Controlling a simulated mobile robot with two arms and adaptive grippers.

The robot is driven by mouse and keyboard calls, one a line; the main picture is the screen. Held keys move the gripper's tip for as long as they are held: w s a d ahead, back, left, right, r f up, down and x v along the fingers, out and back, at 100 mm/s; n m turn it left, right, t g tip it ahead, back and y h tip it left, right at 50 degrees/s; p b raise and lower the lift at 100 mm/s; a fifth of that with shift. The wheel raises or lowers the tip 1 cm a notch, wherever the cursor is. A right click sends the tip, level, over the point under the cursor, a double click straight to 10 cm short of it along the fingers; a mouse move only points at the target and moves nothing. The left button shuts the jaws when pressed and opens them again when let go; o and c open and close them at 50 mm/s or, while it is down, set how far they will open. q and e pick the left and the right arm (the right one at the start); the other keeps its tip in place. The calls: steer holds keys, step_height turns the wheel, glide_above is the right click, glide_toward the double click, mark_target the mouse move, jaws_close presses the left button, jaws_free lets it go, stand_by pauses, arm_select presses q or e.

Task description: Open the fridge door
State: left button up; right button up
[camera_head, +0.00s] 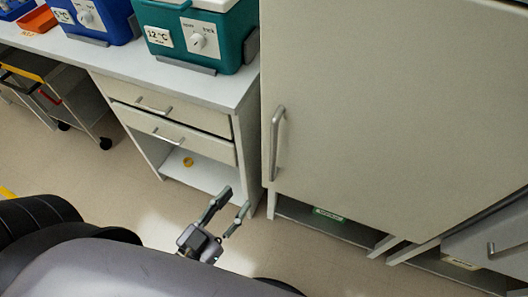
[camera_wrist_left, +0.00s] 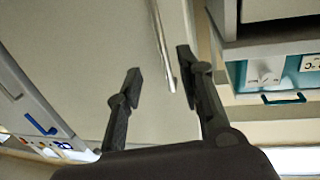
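The fridge door (camera_head: 390,100) is a large cream panel filling the right of the head view, and it looks shut. Its grey vertical bar handle (camera_head: 276,143) is at the door's left edge. In the left wrist view the open fingers (camera_wrist_left: 157,62) face the door (camera_wrist_left: 90,60). The handle (camera_wrist_left: 161,45) appears between the fingertips there, with its end near the right finger; I see no grip on it. My right gripper is not in view.
A white counter (camera_head: 110,62) with two drawers (camera_head: 175,130) and an open lower shelf stands left of the door. A teal box (camera_head: 225,35) and a blue box (camera_head: 105,18) sit on it. A dark cart (camera_head: 85,115) stands further left. Floor before the counter is clear.

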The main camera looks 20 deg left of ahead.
mark_target(271, 157)
arm_select(q)
steer(key=p+x, duration=0.1)
steer(key=x, duration=1.5)
steer(key=shift+w+d+f, duration=0.1)
steer(key=shift+w+d, duration=0.05)
steer(key=shift+w, duration=0.1)
steer(key=shift+c, duration=0.2)
jaws_close()
